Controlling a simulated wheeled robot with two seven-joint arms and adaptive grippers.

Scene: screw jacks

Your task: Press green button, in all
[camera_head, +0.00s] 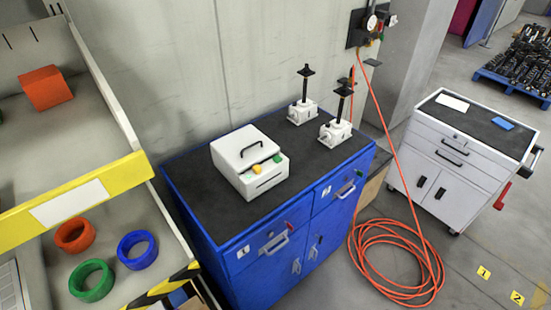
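A white box (238,155) with a dark handle on its lid sits on the dark top of the blue cabinet (205,200). On its sloped front are a small green button (277,158) and, to its left, a yellow-orange button (255,169). Nothing touches or covers the green button. Neither of my grippers is in view.
Two white screw jacks (302,111) (336,133) with dark upright screws stand behind and right of the box. A shelf (120,120) with coloured rings is on the left. An orange hose (400,262) lies coiled on the floor before a white cart (460,150).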

